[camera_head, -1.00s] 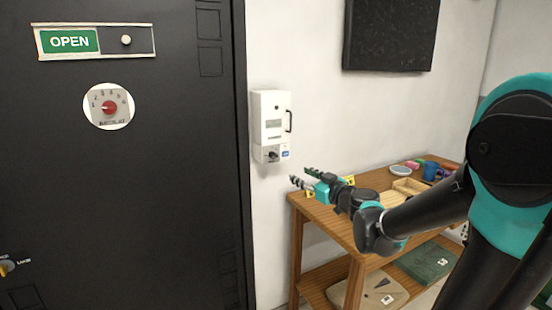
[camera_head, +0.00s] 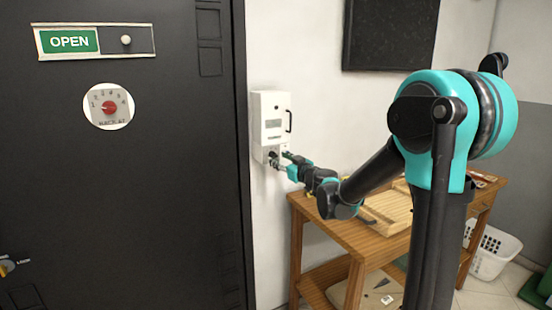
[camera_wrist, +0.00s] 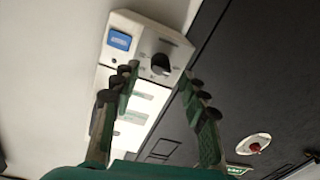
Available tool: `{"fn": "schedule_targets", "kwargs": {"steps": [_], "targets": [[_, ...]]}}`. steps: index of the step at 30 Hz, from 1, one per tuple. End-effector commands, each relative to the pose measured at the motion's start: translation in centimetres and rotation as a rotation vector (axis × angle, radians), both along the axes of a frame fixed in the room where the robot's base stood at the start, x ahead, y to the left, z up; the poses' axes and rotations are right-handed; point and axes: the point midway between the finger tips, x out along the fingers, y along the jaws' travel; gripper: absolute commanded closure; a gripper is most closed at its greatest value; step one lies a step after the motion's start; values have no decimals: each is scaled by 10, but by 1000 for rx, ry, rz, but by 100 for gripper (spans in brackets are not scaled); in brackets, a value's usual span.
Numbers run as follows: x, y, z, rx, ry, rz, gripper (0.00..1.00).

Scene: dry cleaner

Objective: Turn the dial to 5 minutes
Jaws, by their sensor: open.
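A white box (camera_head: 271,115) hangs on the wall beside the black door. Its lower part carries a small black dial, which shows clearly in the wrist view (camera_wrist: 160,63) next to a blue label (camera_wrist: 120,40). My gripper (camera_head: 280,161) is at the lower part of the box and partly hides the dial in the head view. In the wrist view my gripper (camera_wrist: 162,80) is open, with its fingers to either side of the dial and nothing held. Contact cannot be told, and the dial's scale is too small to read.
A red dial (camera_head: 109,107) with numbers sits on a round white plate on the black door (camera_head: 150,200), below an OPEN sign (camera_head: 70,41). A wooden table (camera_head: 350,238) stands under my arm, with a wooden tray (camera_head: 388,215) on it. A white basket (camera_head: 490,252) stands right.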

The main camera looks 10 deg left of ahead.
Motion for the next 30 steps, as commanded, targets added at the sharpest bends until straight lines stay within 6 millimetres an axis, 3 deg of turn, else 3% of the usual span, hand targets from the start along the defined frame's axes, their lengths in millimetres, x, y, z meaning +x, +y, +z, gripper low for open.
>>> {"fn": "schedule_targets", "kwargs": {"steps": [6,18,28,30], "targets": [[20,15,0,0,0,1,56],[24,18,0,0,0,0,57],[24,18,0,0,0,0,98],[24,18,0,0,0,-1,100]]}}
